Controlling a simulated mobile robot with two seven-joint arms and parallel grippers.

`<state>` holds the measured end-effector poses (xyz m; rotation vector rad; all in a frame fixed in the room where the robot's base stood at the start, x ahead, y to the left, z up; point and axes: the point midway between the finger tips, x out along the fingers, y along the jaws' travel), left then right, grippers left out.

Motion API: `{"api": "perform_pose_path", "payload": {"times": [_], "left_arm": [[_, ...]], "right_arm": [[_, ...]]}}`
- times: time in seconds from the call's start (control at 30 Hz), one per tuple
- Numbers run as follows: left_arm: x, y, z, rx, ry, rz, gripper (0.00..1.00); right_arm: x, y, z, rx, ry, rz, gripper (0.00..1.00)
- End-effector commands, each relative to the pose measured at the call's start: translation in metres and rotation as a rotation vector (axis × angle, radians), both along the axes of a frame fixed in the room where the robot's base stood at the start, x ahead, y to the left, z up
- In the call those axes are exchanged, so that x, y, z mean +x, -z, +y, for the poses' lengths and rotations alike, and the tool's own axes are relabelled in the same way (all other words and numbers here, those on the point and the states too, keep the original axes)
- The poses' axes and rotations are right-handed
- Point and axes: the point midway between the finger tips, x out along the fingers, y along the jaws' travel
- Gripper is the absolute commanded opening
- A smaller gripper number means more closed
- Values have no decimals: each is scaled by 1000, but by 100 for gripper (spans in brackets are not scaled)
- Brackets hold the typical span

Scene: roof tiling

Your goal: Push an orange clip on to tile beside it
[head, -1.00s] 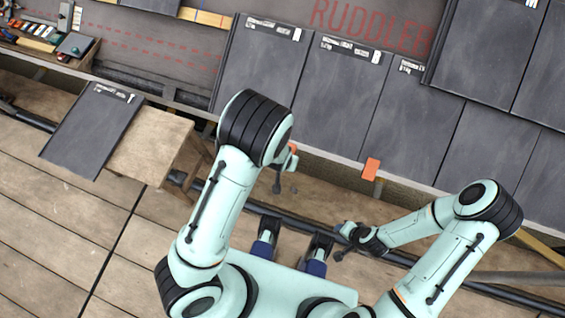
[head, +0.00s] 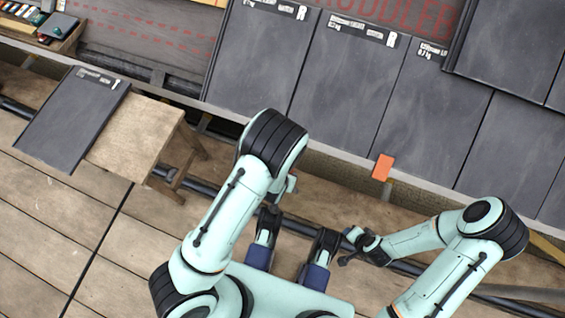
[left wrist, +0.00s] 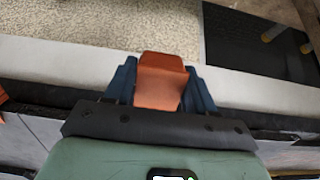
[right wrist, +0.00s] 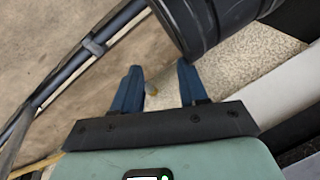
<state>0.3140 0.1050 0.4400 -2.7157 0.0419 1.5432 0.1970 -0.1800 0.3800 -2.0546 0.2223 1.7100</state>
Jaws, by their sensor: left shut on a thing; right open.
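My left gripper (left wrist: 160,85) is shut on an orange clip (left wrist: 160,88), seen between its blue fingers in the left wrist view. The clip is over a pale ledge (left wrist: 70,65); whether it touches is unclear. In the head view my left arm hides this clip and most of the gripper. Another orange clip (head: 383,167) is at the lower edge of the dark tiles, near the seam between a middle tile (head: 341,100) and the tile to its right (head: 420,125). My right gripper (right wrist: 153,85) is open and empty, above the floor, below the tile row in the head view.
A wooden stool or small table (head: 135,140) at left bears a loose dark tile (head: 70,120). More tiles (head: 505,40) overlap at the upper right. A tray of small items (head: 40,25) is at the upper left. Plank floor is open at lower left (head: 60,220).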

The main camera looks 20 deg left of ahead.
Motion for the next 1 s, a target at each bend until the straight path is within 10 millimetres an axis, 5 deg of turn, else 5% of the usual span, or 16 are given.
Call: {"api": "perform_pose_path", "payload": {"times": [0.6, 1.0], "left_arm": [[49, 12, -1, 0, 0, -3, 0], [66, 0, -2, 0, 0, -2, 0]], "right_arm": [[-46, 38, -6, 9, 11, 153, 43], [-33, 28, -5, 6, 6, 110, 43]]}}
